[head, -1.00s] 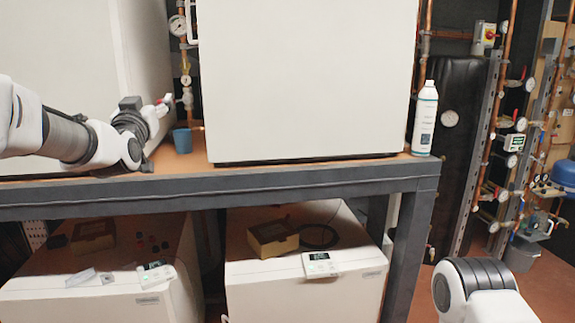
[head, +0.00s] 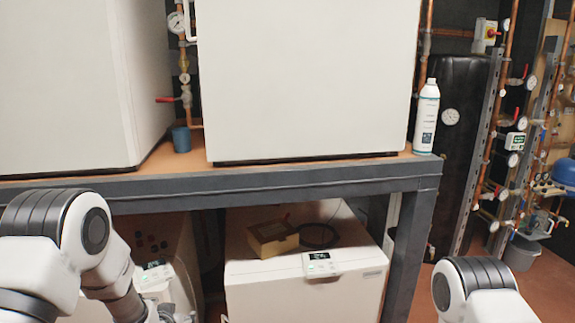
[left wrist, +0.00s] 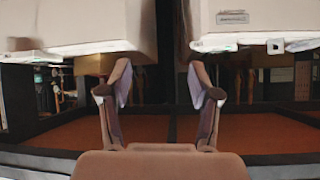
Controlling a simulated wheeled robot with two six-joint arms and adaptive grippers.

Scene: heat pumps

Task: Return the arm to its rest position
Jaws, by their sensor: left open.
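My left arm (head: 70,245) is folded low at the left of the head view, in front of the shelf edge. Its gripper is hidden or cut off at the bottom there. In the left wrist view my left gripper (left wrist: 159,80) is open, with its two fingers apart and nothing between them. The lower white units show beyond the fingertips in that view, apart from them. My right arm (head: 475,290) shows only in part at the bottom right of the head view, and its gripper is out of view.
Below stand white units with an open box (head: 272,238) on one. Copper pipes and gauges line the right.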

